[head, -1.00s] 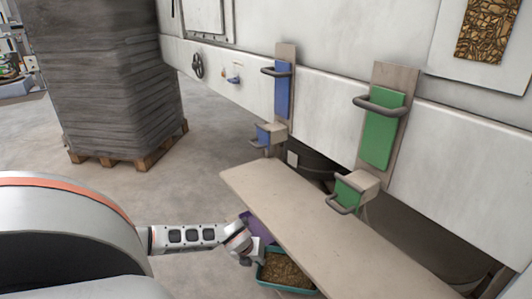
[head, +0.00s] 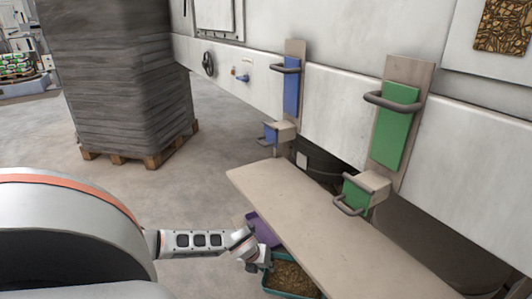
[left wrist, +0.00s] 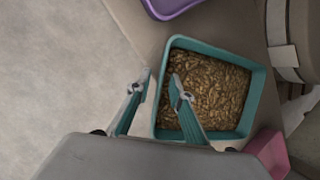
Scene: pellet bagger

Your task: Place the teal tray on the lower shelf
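The teal tray (head: 268,284) holds brown pellets and shows below the edge of the beige upper board, which hides part of it. In the left wrist view the tray (left wrist: 205,43) looks level, at the edge of a brownish lower surface (left wrist: 232,18); whether it rests fully on that surface I cannot tell. My left gripper (head: 262,263) is at the tray's near side. In the left wrist view the gripper (left wrist: 160,86) is open, with one finger outside the tray's left wall and the other over the pellets. My right gripper is not in view.
The beige upper board (head: 330,225) overhangs the tray. A purple tray (head: 262,230) lies beyond it; a pink container (left wrist: 268,152) is close on its other side. Blue (head: 291,85) and green (head: 396,130) handled panels stand above the board. Grey floor is open at left.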

